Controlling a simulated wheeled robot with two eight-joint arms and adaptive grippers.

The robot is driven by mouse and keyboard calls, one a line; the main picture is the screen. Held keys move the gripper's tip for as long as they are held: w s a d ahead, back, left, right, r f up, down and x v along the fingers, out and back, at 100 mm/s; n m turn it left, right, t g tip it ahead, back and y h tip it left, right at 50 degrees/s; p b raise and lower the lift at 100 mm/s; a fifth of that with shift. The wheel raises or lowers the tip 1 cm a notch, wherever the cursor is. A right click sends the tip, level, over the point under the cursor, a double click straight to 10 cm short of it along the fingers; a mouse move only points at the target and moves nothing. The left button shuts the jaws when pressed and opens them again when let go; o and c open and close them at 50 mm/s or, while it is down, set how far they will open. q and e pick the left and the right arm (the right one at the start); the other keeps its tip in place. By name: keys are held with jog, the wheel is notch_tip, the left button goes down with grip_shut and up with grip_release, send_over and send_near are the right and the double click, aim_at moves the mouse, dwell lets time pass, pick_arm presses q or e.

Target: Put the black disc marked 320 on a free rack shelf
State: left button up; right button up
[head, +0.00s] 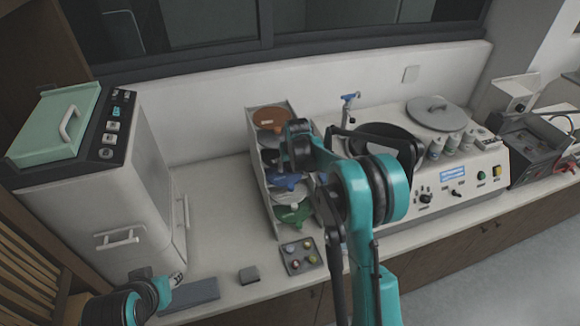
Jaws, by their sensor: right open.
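The rack (254,172) stands on the counter with several coloured discs on its shelves: a brown-orange one (268,118) at the top, a blue one (285,181) lower and a green one (293,214) at the bottom. A large black round surface (372,131) shows on the polishing machine, partly behind my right arm. I cannot read a 320 mark anywhere. My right gripper (291,153) is open in front of the upper and middle rack shelves and hides part of them. My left gripper (176,281) is low at the left, over the counter's front edge; its fingers are too small to judge.
A white cabinet machine (85,190) with a green lid stands at the left. The polishing machine (458,185) with a grey lid and bottles is right of the rack. A small tray (301,257) and a grey block (249,275) lie near the front edge. Counter left of the rack is clear.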

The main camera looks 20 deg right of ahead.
jog(key=v, duration=1.2)
jog(key=shift+f, duration=0.1)
jog(key=s+a+f+t+b, duration=0.1)
jog(key=s+b, duration=0.3)
jog(key=s, duration=0.5)
jog(key=s+a+f+b, duration=0.2)
jog(key=s+b, duration=0.2)
jog(key=s, duration=0.6)
jog(key=s+f+t+b, duration=0.1)
jog(key=s+f+b, duration=0.5)
jog(key=s+f, duration=0.5)
jog(key=s, duration=0.2)
jog(key=shift+s+a+n+t, duration=0.3)
jog(key=shift+s+a+t, duration=0.1)
